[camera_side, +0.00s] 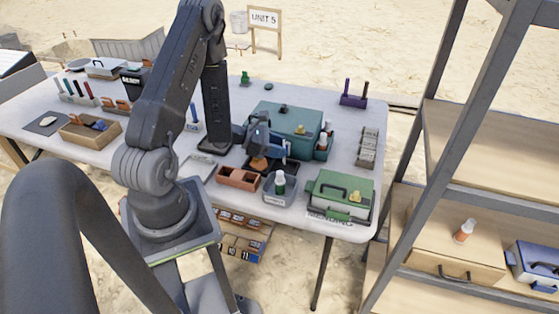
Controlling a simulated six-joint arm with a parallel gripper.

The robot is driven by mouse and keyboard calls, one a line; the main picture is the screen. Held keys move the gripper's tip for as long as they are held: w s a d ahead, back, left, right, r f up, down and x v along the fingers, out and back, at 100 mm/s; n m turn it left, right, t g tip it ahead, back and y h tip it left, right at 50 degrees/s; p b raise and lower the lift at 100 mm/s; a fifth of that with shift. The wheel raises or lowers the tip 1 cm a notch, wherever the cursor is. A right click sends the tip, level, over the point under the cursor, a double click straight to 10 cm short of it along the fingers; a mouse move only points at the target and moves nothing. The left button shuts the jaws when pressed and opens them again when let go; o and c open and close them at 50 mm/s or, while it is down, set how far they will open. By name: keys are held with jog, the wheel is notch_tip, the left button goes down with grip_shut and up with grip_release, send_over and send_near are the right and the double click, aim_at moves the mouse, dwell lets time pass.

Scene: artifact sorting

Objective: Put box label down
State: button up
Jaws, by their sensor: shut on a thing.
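My gripper (262,144) is at the right half of the table, low in front of the teal box (298,120). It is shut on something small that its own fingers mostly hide. I take it for the box label, but its face cannot be read here. An orange-brown piece (259,164) shows just below the fingers, over a dark stand; I cannot tell whether they touch. A green box (340,192) with a dark handle stands at the front right corner, with dark lettering on the table before it. A rack of pale cards (368,148) stands at the right edge.
A brown divided tray (237,178) and a grey bin with a bottle (279,188) stand close in front of my gripper. A purple holder (353,96) is at the back right. Shelving stands at right.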

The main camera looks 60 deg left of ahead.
jog(key=shift+f, duration=2.15)
jog(key=shift+f, duration=0.1)
jog(key=o, duration=0.7)
